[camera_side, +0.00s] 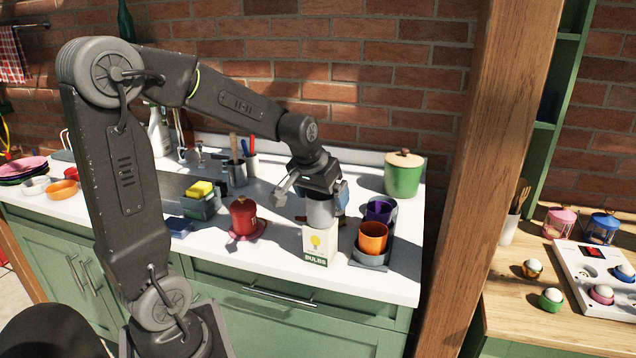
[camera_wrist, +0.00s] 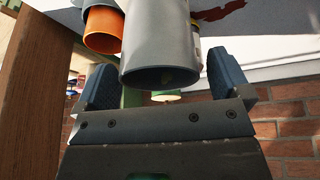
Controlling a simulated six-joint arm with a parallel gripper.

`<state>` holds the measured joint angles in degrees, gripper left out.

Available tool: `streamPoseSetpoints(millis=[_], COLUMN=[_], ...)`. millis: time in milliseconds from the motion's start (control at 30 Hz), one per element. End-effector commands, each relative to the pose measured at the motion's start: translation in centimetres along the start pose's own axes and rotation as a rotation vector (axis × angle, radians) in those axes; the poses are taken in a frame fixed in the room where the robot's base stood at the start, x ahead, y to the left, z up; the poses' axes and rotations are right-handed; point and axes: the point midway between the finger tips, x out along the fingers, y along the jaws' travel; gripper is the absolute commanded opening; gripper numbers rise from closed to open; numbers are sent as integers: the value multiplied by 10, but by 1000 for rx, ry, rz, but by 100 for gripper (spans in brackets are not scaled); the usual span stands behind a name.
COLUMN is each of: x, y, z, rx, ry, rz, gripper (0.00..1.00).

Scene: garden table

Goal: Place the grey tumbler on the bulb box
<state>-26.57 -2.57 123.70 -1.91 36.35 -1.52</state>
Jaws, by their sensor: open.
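My gripper hides part of the tumbler's upper end in the side view.
A green canister (camera_side: 403,177) stands behind.

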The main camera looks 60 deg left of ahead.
Motion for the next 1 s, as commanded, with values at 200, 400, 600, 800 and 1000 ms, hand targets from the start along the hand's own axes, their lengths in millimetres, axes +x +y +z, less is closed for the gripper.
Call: streamPoseSetpoints(millis=[200,400,600,800,1000], x=[-36,-78,-109,-123,-131], y=[0,0,0,11,58], z=[-2,-1,-1,13,97], rx=[0,0,0,37,265], ry=[9,7,6,9,49], rz=[0,0,0,13,96], gripper=[95,95,95,95,95])
